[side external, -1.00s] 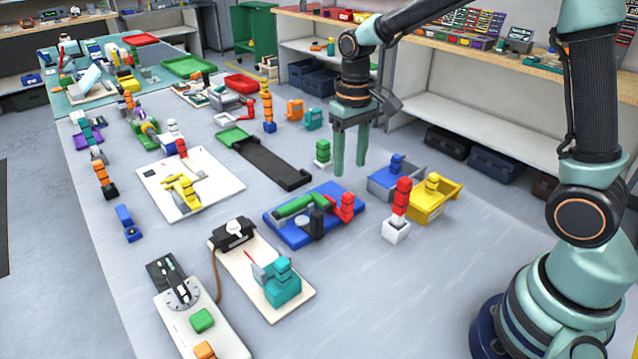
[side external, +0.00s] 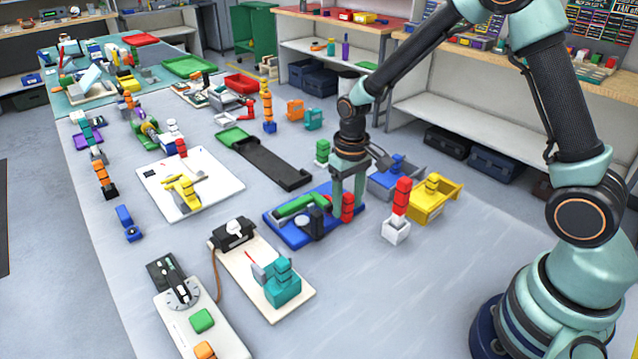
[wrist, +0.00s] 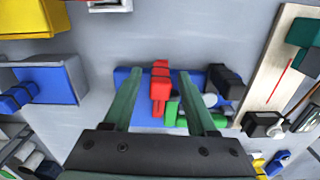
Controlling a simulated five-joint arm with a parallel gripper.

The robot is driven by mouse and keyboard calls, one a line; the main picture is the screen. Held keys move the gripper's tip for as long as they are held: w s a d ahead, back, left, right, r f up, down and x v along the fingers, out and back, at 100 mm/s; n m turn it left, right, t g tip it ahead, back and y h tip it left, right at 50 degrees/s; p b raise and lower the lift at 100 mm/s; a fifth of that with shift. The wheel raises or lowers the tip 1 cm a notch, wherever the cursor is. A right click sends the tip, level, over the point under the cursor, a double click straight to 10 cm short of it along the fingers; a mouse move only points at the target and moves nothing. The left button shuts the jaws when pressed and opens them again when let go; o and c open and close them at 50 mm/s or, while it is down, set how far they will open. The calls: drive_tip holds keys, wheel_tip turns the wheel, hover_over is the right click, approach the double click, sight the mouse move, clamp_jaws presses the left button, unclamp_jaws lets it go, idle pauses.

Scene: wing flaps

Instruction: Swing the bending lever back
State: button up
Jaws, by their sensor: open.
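A bender with a blue base plate (side external: 285,233) lies in the middle of the table. It carries a green bar (side external: 300,205), a dark post (side external: 316,221) and a red stacked handle (side external: 348,208), which looks like the bending lever. My gripper (side external: 348,196) points down over the plate's right end. Its fingers are open, one on each side of the red handle, and partly hide it. In the wrist view, the red handle (wrist: 160,85) stands between the spread fingers, with visible gaps on both sides.
A blue bin (side external: 385,183), a yellow bin (side external: 432,205) and a white block with a red stack (side external: 397,232) stand close on the right. A black track (side external: 270,165) lies behind. A board with a teal block (side external: 282,285) is in front. The right front table is clear.

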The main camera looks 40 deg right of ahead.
clamp_jaws()
drive_tip(key=shift+r, duration=0.1)
idle(1.2)
